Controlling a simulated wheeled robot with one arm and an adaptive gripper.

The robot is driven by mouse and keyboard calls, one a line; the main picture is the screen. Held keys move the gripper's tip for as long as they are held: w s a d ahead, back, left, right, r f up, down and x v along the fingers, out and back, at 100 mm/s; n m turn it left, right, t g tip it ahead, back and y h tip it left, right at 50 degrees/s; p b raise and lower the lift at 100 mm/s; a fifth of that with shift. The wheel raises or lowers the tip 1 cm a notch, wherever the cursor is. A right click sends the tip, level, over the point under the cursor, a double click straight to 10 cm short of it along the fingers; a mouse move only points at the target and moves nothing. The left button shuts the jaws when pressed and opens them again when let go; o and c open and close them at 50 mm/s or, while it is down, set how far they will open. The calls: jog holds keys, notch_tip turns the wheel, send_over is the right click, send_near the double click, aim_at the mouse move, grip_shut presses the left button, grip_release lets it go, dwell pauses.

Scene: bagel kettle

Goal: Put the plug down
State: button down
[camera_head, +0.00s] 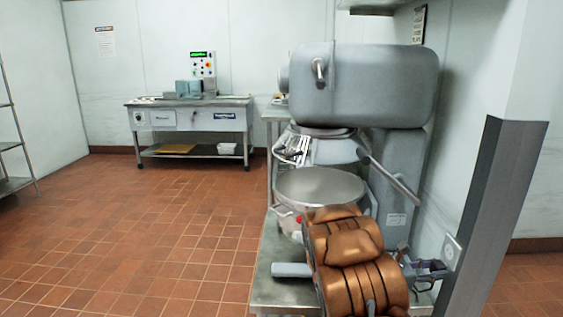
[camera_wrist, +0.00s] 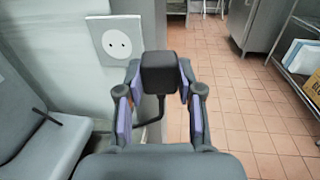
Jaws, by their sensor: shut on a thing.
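The plug (camera_wrist: 158,72) is a black block in the wrist view, held between the fingertips of my gripper (camera_wrist: 159,82). Its dark cord (camera_wrist: 151,130) curves down below it between the fingers. A wall socket (camera_wrist: 118,45) with two bare holes sits just left of the plug in that view, and the plug is apart from it. In the head view my gripper (camera_head: 432,270) is at the lower right, by the socket plate (camera_head: 451,249). I cannot make out the plug clearly there.
A large grey mixer (camera_head: 365,88) with a steel bowl (camera_head: 320,187) stands on a metal table (camera_head: 272,285). A grey corner post (camera_head: 490,210) rises at the right. A work table (camera_head: 190,118) stands at the back. The tiled floor (camera_head: 160,225) at left is clear.

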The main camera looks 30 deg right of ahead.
jog(key=w+a+r+n+t+h, duration=0.1)
jog(key=w+a+n+t, duration=0.3)
jog(key=w+a, duration=0.65)
jog(key=w+a+r+n+t, duration=0.2)
jog(key=w+a+t, duration=0.4)
jog(key=w+a, duration=0.5)
jog(key=w+a+r+n+t+y+p, duration=0.1)
jog(key=w+a+n+t+y, duration=0.2)
jog(key=a, duration=1.1)
jog(key=w+a+r+n+t+y, duration=0.1)
jog(key=w+a+n+t, duration=0.3)
jog(key=a, duration=1)
notch_tip(320, 180, up, 7)
jog(key=s+m+p, duration=0.1)
jog(key=p, duration=1.3)
jog(key=shift+s+d, duration=0.35)
jog(key=shift+s, duration=0.05)
jog(key=shift+t+p, duration=0.3)
jog(key=shift+t, duration=0.1)
